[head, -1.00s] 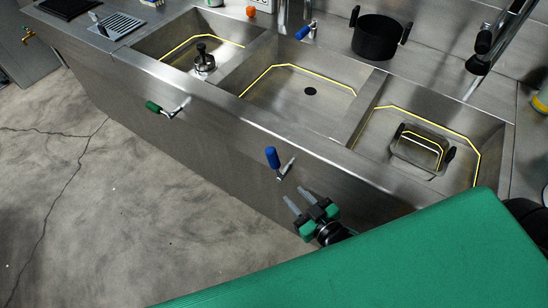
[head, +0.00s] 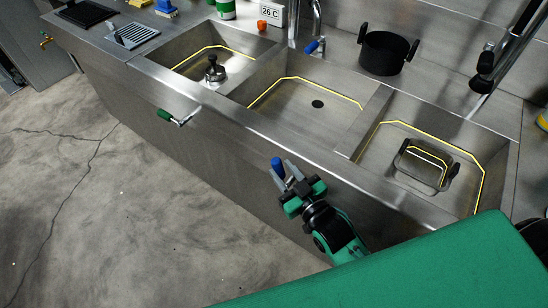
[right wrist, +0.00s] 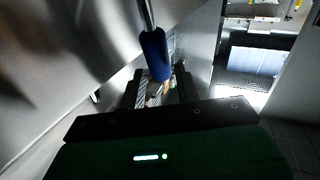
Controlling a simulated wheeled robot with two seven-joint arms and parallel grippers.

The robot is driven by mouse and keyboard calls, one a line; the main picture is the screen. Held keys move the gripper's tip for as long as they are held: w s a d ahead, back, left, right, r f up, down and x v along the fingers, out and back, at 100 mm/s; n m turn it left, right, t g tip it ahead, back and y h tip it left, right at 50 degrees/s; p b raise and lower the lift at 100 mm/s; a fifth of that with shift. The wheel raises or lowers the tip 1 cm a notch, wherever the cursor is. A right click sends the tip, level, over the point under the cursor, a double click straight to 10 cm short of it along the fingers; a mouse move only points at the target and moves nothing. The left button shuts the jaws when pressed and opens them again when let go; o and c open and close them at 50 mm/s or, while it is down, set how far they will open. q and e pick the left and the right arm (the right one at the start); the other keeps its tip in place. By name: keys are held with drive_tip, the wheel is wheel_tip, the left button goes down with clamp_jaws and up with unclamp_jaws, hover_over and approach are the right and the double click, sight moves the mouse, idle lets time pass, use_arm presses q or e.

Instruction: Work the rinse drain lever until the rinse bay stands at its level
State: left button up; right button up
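The blue-handled drain lever (head: 277,166) sticks out from the front of the sink, below the middle bay (head: 330,110). That bay has a yellow level line and a dark drain hole (head: 318,104); I cannot make out water in it. My right gripper (head: 282,177) is at the lever, its two fingers apart. In the right wrist view the blue handle (right wrist: 154,55) hangs down toward the gap between the open fingers (right wrist: 160,90). I cannot tell whether they touch it. My left gripper is not in view.
A green-handled lever (head: 168,115) is on the sink front farther left. The left bay holds a dark-knobbed plug (head: 213,70); the right bay holds a handled metal pan (head: 424,168). A black pot (head: 386,54) stands behind, beside a blue-handled tap (head: 313,46).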

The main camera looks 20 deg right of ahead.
drive_tip(key=shift+x, duration=2.4)
drive_tip(key=shift+c, duration=0.4)
clamp_jaws()
